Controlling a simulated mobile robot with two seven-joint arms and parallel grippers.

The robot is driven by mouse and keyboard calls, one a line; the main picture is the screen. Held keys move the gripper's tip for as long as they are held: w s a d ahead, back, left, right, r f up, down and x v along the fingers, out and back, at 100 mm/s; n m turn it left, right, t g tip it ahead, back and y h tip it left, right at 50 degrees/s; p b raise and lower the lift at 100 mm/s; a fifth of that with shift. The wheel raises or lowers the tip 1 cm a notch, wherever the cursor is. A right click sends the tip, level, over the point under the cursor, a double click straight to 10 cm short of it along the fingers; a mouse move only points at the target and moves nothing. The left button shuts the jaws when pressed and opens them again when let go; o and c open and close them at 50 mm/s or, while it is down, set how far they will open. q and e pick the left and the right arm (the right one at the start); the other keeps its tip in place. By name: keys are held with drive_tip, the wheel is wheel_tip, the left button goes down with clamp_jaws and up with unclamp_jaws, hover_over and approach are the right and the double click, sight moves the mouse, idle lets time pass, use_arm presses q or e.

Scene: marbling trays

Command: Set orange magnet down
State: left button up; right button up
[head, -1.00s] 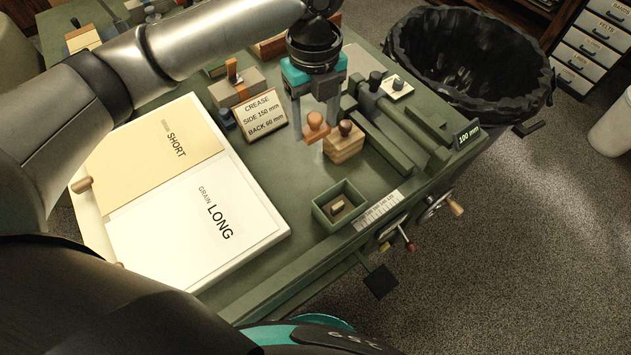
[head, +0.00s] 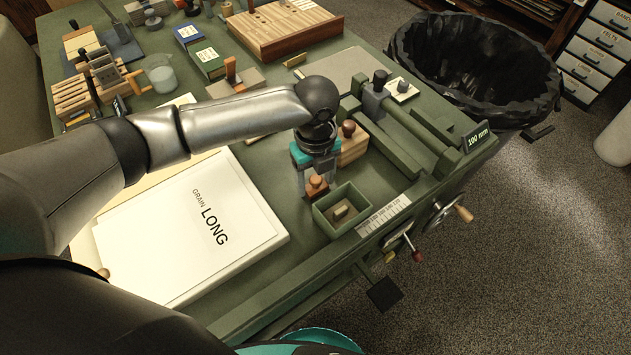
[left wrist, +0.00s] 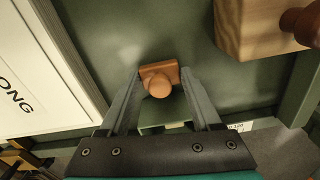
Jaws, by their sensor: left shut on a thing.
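The orange magnet (head: 316,188) is a small orange-brown block with a round knob. My left gripper (head: 317,183) points down and is shut on it, just left of the small green open box (head: 325,219). In the left wrist view the magnet (left wrist: 160,84) sits between the two fingertips (left wrist: 160,74), knob towards the camera. Whether its underside touches the green table is hidden. My right gripper is not in view.
A wooden block with a dark knob (head: 354,149) stands behind the gripper. The box holds a small tan piece (head: 341,211). White paper marked LONG (head: 175,235) lies left, and a ruler strip (head: 384,215) lies right. A black-lined bin (head: 470,60) stands beyond the table.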

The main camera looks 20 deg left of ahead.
sight(316, 178)
use_arm(q)
drive_tip(key=shift+f, duration=0.25)
drive_tip(key=shift+f, duration=0.2)
drive_tip(key=o, duration=1.5)
drive_tip(key=shift+c, duration=0.2)
wheel_tip(316, 178, up, 12)
drive_tip(key=p, duration=0.3)
drive_tip(key=shift+r, duration=0.25)
